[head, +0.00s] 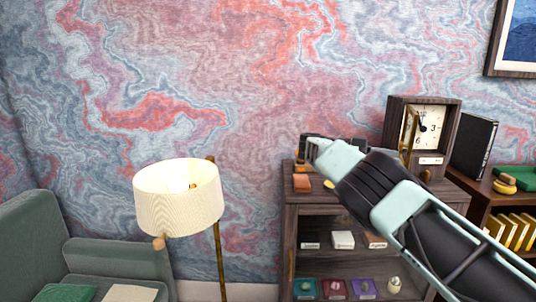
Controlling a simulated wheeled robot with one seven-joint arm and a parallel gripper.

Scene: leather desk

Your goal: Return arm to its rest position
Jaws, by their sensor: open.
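My arm reaches up from the lower right corner across the head view. My gripper (313,149) is at its far end, in front of the top of a dark wooden cabinet (292,222). The gripper is open and small in the picture, and its fingertips are hard to make out. I see nothing held in it. The arm hides part of the cabinet's top and its right side.
A small orange-brown block (301,183) and a boxed clock (430,125) stand on the cabinet. Small items fill its shelves. A lamp (178,197) and a green armchair (35,240) are left. A bookshelf (480,190) is right.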

